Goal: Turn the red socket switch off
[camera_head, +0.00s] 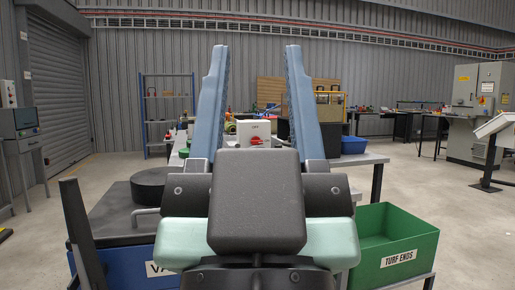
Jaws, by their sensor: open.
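A small red switch (255,141) shows on the front of a white socket box (246,129), straight ahead on a cluttered bench. Its exact setting is too small to read. My gripper (256,50) points forward with its two long blue fingers wide apart and nothing between them. In the picture the white box appears between the fingers, but it stands farther off and neither finger touches it. The lower part of the box is hidden behind the dark body of my gripper.
A grey bench (369,160) extends behind my gripper, with a blue bin (353,145) right of the switch. A green "TURF ENDS" bin (400,260) stands at the lower right. A black round object (150,186) lies at left. Open floor (445,200) shows at right.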

